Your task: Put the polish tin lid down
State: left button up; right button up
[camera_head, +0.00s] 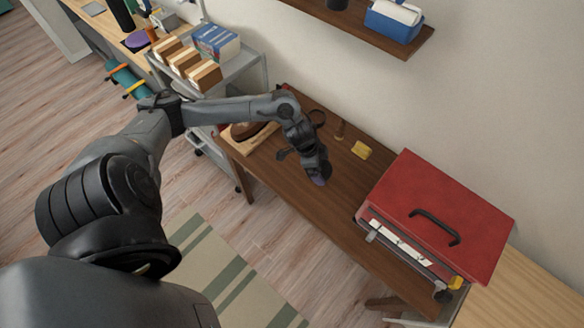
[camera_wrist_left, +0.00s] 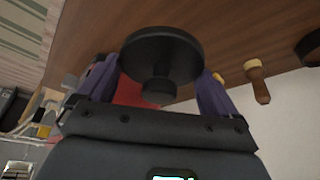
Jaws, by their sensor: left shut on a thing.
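The polish tin lid is a black round disc with a knob (camera_wrist_left: 160,50), seen in the left wrist view between my purple fingers. The lid cannot be made out there. Whether the lid touches the table or hangs just above it, I cannot tell. My right gripper is not in view.
A red case (camera_head: 440,215) covers the table's right end. A yellow block (camera_head: 361,150) and a wooden-handled tool (camera_head: 340,130) stand toward the wall. A dark ring-shaped thing (camera_head: 318,117) and a brown item on a board (camera_head: 250,130) are at the left. Table between gripper and case is clear.

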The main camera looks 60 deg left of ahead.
pick_arm(q)
jog(key=p, duration=0.1)
send_over(298, 169)
jog(key=f, duration=0.5)
jog(key=shift+s+f, duration=0.2)
jog(key=shift+s, duration=0.1)
jog(key=shift+s+a+f, duration=0.15)
jog(key=shift+a+f, duration=0.2)
jog(key=shift+a, duration=0.05)
jog(key=shift+f, duration=2)
jog(key=shift+f, duration=0.15)
jog(key=o, duration=0.7)
